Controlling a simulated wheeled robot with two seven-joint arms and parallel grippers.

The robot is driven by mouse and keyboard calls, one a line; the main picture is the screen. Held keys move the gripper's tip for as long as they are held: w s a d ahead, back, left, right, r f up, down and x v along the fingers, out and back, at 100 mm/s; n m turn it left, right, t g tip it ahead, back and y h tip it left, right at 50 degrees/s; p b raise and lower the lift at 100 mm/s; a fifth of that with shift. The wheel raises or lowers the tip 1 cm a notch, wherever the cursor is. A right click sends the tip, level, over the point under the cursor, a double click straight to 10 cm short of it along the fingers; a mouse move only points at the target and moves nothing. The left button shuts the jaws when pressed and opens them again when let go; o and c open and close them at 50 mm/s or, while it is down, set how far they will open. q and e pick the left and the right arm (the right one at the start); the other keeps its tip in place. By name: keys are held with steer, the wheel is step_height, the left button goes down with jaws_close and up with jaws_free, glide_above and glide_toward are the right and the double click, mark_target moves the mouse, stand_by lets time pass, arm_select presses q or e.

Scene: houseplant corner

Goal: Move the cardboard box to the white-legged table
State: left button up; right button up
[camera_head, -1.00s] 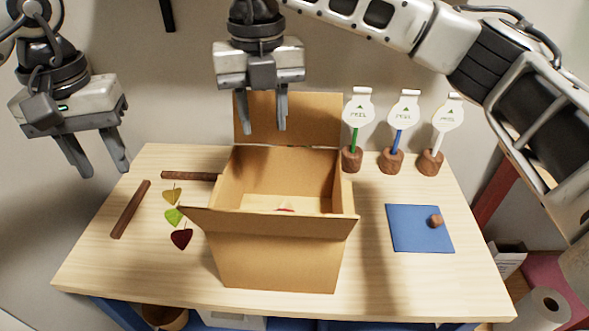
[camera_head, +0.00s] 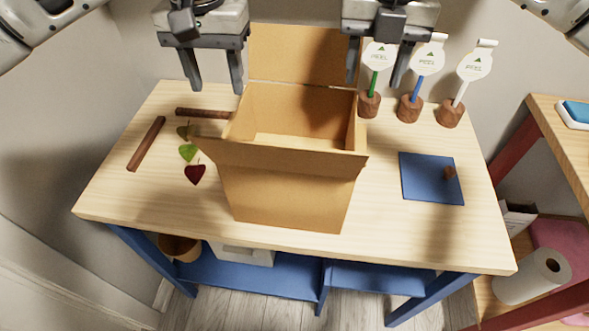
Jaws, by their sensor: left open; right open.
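The cardboard box (camera_head: 290,195) stands upright on a light wooden table with blue legs. Its back flap stands up and its front flap tilts outward; the inside that shows looks bare. My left gripper (camera_head: 214,86) is open and empty, above the box's back left corner. My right gripper (camera_head: 375,78) is open and empty, near the back right corner, partly in front of a plant label. I cannot tell whether either touches the box. No white-legged table can be made out; another wooden table (camera_head: 565,140) with red legs is at the right edge.
Labels in brown bases (camera_head: 409,108) stand behind the box on the right. A blue mat (camera_head: 418,189) with a small brown piece lies right. Brown sticks (camera_head: 147,144) and leaf shapes (camera_head: 195,174) lie left. A paper roll (camera_head: 545,268) sits on the right table's lower shelf.

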mark_target(359, 135)
arm_select(q)
step_height(359, 135, down, 14)
steer(key=shift+r, duration=0.15)
arm_select(e)
step_height(359, 135, down, 14)
steer(key=shift+r, duration=0.15)
arm_select(q)
jaws_close()
arm_select(e)
jaws_close()
arm_select(q)
steer(key=shift+r, duration=0.1)
arm_select(e)
steer(key=shift+r, duration=0.1)
